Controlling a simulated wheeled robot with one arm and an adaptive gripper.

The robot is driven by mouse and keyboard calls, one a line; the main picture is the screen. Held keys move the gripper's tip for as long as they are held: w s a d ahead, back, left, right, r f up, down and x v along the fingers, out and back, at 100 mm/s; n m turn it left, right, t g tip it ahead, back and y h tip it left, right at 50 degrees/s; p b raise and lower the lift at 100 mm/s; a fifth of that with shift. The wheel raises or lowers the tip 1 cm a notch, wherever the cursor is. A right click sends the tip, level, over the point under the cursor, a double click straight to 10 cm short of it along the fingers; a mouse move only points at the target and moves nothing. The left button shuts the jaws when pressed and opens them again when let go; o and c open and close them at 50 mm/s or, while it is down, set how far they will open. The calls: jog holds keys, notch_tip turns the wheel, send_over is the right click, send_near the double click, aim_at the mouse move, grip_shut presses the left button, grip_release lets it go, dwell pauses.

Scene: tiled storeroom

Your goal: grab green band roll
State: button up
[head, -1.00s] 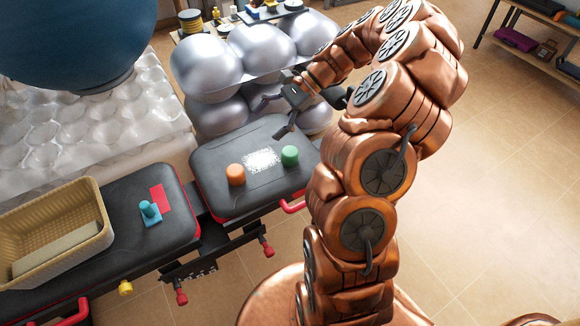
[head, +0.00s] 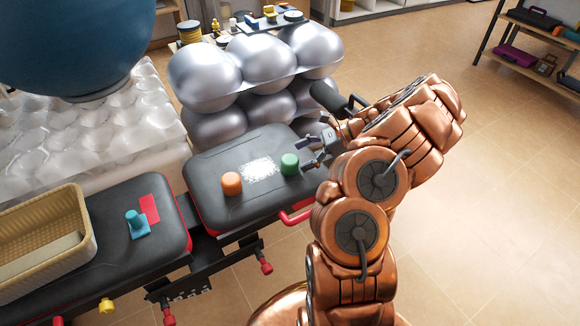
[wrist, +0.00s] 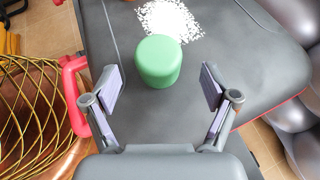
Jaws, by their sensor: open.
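The green band roll (head: 289,164) stands upright on the right part of the black padded bench (head: 215,207), beside a white speckled patch. In the wrist view the green roll (wrist: 158,61) is ahead of my gripper, centred between the lines of its two fingers. My gripper (head: 312,152) is at the right edge of the pad, its fingers pointing left toward the roll.
An orange roll (head: 231,183) stands left of the white patch (head: 258,169). A teal object (head: 137,223) and a red patch (head: 149,208) are on the left pad, near a tan basket (head: 85,225). Silver spheres (head: 205,78) stand behind the bench. A red handle (wrist: 74,92) is at the pad's edge.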

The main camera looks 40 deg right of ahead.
aim_at(297, 158)
jog(key=b+x, duration=0.1)
jog(key=x, duration=0.3)
jog(key=shift+a+f+b, duration=0.15)
jog(key=shift+a+b, duration=0.2)
jog(key=shift+b, duration=0.05)
jog(key=c, duration=1.3)
